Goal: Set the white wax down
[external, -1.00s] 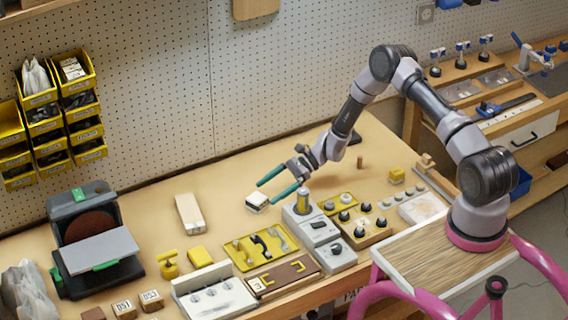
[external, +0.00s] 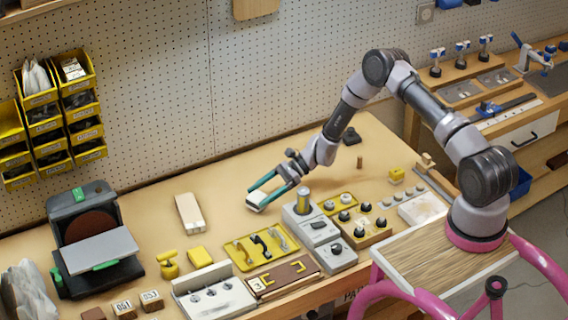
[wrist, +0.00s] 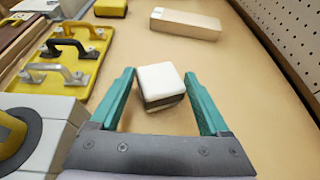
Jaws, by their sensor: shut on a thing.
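The white wax (external: 256,196) is a small block with a white top and a darker band around its sides. It lies between the fingertips of my gripper (external: 258,199), over the middle of the bench. In the wrist view the wax (wrist: 160,84) sits between the two teal fingers of my gripper (wrist: 160,78), near their tips. My gripper is shut on it. Whether the wax touches the bench top or is just above it, I cannot tell.
A yellow tray with handles (external: 240,262) and a grey box with a yellow cylinder (external: 303,203) stand in front of the wax. A pale long block (external: 189,213) lies to the left. The bench behind the wax is mostly clear.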

